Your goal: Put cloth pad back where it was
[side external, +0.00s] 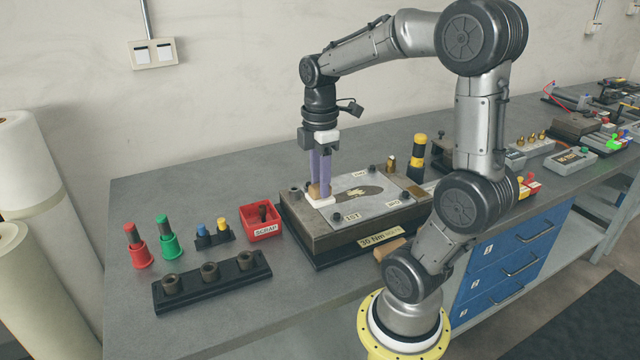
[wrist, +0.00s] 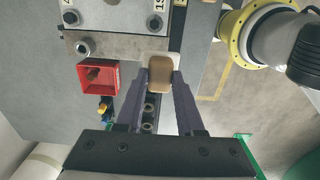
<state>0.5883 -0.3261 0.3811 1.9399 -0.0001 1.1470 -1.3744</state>
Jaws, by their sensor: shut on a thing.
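My gripper (side external: 319,187) points down at the near left corner of the metal fixture (side external: 310,228), its purple fingers shut on a tan, rounded block. This block, which I take to be the cloth pad (wrist: 160,76), sits between the fingertips in the wrist view and is partly hidden by them in the side view. A white piece (side external: 320,203) lies directly below it at the plate's corner; it also shows in the wrist view (wrist: 158,57). I cannot tell whether the white piece is part of the pad or a separate rest, or whether they touch.
A tan block (side external: 388,249) lies near my base.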

